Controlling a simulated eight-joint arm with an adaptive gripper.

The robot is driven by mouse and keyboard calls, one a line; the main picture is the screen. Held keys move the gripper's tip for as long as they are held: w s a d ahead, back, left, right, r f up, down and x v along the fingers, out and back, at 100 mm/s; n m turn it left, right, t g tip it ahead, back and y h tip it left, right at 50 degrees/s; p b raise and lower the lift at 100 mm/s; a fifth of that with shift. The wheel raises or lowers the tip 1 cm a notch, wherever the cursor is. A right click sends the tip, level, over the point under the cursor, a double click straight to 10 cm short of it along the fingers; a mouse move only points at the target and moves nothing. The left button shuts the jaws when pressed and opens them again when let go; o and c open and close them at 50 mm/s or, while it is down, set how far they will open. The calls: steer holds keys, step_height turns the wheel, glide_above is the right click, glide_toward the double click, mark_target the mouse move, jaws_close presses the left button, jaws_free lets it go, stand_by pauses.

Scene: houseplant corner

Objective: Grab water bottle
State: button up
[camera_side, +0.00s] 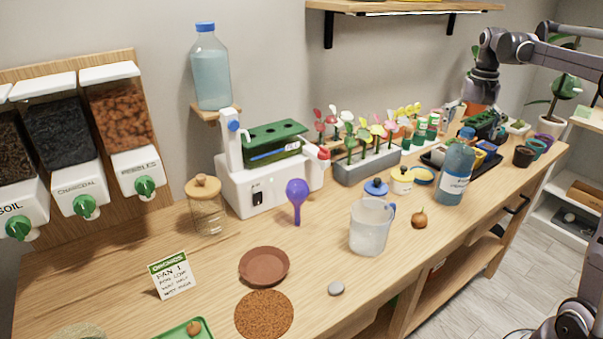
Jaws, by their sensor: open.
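A blue-tinted bottle (456,175) with a white label and a blue cap stands upright on the wooden bench, right of centre. A second, larger clear bottle (211,78) of pale blue liquid, also blue-capped, stands on a small wall shelf at the upper left. My gripper (482,92) hangs at the upper right, behind and above the labelled bottle and apart from it. It is small in view and its fingers are hard to make out. It is open, and nothing shows held in it.
A clear measuring jug (371,228) and a small onion-like bulb (419,219) stand in front of the labelled bottle. A black tray (485,165) with small items lies behind it. A grey planter of flowers (366,166) is to its left. The bench's front edge runs close by.

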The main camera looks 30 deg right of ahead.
mark_target(462, 151)
steer(key=shift+w+d+f, duration=0.1)
steer(key=shift+f, duration=1.5)
steer(key=shift+w+f, duration=0.1)
steer(key=shift+f, duration=1.45)
steer(key=c, duration=1.9)
steer(key=shift+o, duration=0.2)
steer(key=shift+r, duration=0.1)
